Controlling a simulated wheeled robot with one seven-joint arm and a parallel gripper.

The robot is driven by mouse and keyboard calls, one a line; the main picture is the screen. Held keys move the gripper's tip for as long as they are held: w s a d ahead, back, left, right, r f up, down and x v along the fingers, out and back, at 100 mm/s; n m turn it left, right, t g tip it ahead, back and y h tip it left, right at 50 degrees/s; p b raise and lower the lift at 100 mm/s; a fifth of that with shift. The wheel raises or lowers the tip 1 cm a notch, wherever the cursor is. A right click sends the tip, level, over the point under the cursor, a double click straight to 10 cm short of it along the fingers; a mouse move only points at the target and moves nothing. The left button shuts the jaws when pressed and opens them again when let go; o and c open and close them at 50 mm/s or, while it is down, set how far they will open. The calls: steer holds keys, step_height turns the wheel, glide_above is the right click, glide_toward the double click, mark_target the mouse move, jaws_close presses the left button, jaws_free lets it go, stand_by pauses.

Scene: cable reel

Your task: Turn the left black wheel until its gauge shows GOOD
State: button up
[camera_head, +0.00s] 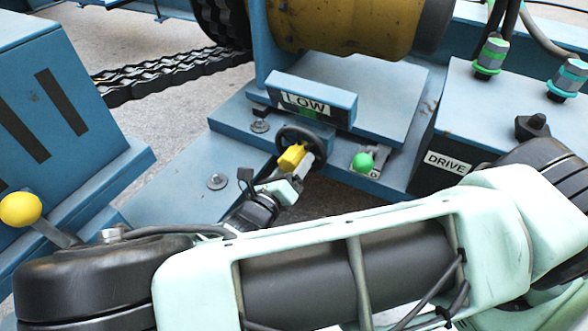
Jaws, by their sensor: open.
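The black wheel (318,133) stands at the centre of the blue machine, just below its gauge (303,104). The gauge reads LOW, with a bit of green at its lower edge. My gripper (299,160) is at the near side of the wheel rim, with a yellow finger overlapping the rim in the picture. The gripper is open. I cannot tell whether it touches the rim. The lower part of the wheel is hidden behind the gripper.
A green ball knob (362,162) stands just right of the wheel. A DRIVE label (448,162) and a black knob (532,126) are farther right. A yellow ball lever (20,209) is at far left. My arm covers the foreground.

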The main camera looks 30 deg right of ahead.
steer(key=shift+w+d, duration=0.2)
steer(key=shift+d, duration=0.1)
steer(key=c, duration=1.4)
steer(key=shift+o, duration=0.2)
steer(key=shift+r, duration=0.1)
steer(key=shift+p, duration=0.55)
steer(key=shift+r+m+p, duration=0.1)
steer(key=shift+m+p, duration=0.4)
steer(key=m+p, duration=0.2)
steer(key=p, duration=0.1)
steer(key=shift+w, duration=0.1)
steer(key=m+p, duration=0.5)
steer(key=shift+w+a+f, duration=0.15)
steer(key=shift+a+f, duration=0.1)
steer(key=shift+f, duration=0.05)
